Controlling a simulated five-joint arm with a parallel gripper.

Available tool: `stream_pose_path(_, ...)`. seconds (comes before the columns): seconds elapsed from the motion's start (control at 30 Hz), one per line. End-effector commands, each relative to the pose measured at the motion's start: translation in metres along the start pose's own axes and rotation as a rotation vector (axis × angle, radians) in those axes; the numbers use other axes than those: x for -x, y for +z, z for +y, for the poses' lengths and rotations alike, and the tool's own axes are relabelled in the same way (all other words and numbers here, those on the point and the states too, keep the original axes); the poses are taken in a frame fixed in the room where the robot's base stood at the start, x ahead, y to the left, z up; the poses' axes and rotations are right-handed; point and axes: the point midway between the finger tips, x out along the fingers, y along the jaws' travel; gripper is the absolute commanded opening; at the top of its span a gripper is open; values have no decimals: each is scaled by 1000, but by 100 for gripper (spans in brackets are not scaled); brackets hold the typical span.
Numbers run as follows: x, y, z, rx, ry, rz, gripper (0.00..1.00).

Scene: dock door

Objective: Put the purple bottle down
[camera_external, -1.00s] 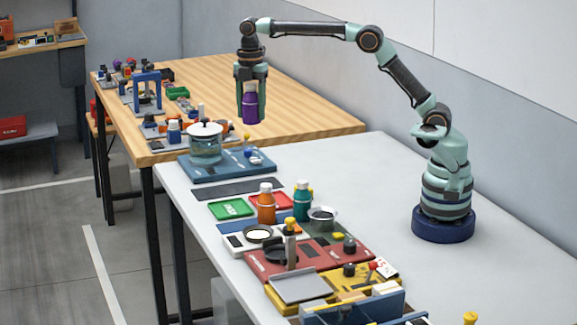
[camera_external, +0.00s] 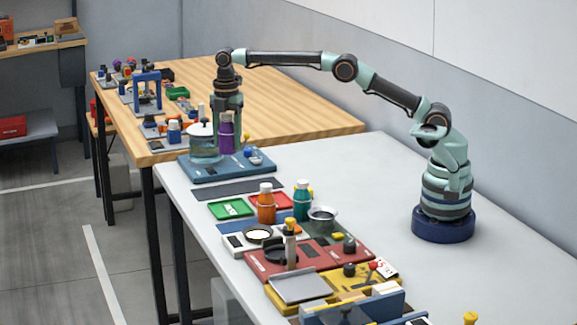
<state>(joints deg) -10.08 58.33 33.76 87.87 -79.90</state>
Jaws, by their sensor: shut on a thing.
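The purple bottle (camera_external: 226,138) is upright, with a pale cap, between the fingers of my gripper (camera_external: 227,118). My gripper points down and is shut on it. The bottle is right beside the glass pot (camera_external: 204,147) with a white lid, over the blue board (camera_external: 196,174) at the far end of the white table. Whether its base touches the board I cannot tell.
An orange bottle (camera_external: 266,206) and a teal bottle (camera_external: 302,203) stand nearer, by a green tray (camera_external: 230,208) and a red tray (camera_external: 270,200). A wooden table (camera_external: 290,110) stands behind.

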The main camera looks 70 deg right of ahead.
Motion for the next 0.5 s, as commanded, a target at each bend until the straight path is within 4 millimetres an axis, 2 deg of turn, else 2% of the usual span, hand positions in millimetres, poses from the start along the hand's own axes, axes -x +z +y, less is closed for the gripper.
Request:
stream_pose_path(0.03,-14,0,-2,0,-7,-1,0)
stream_pose_path(0.3,-80,0,-2,0,-6,-1,0)
stream_pose_path(0.5,-112,0,-1,0,-3,-1,0)
